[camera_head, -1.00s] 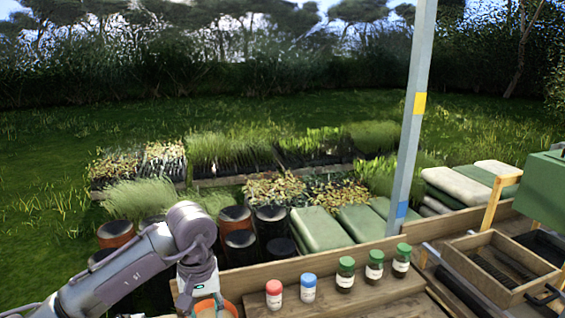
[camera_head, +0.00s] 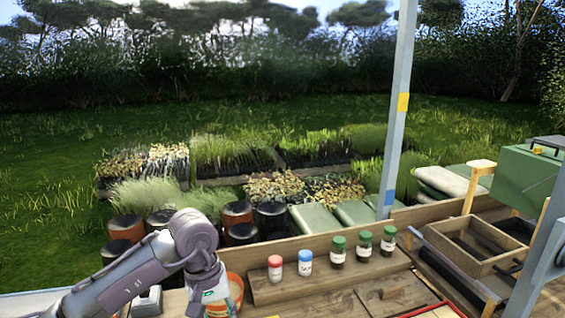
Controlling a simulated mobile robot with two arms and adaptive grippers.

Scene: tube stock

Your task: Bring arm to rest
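My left arm comes in from the lower left and bends down over the near left of the wooden bench (camera_head: 300,292). My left gripper (camera_head: 218,308) is at the bottom edge, beside an orange pot (camera_head: 236,283); its fingers are mostly cut off or hidden. My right gripper does not show; a grey-blue piece at the right edge cannot be made out. A red-capped jar (camera_head: 275,268), a blue-capped jar (camera_head: 305,263) and several green-capped jars (camera_head: 338,250) stand upright in a row on the bench, apart from the arm.
A wooden tray with compartments (camera_head: 450,250) and a green box (camera_head: 520,178) are at the right. A blue-grey post (camera_head: 398,120) rises behind the bench. A red-edged panel (camera_head: 440,311) lies at the bottom. Bags, pots and plant trays stand beyond the bench.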

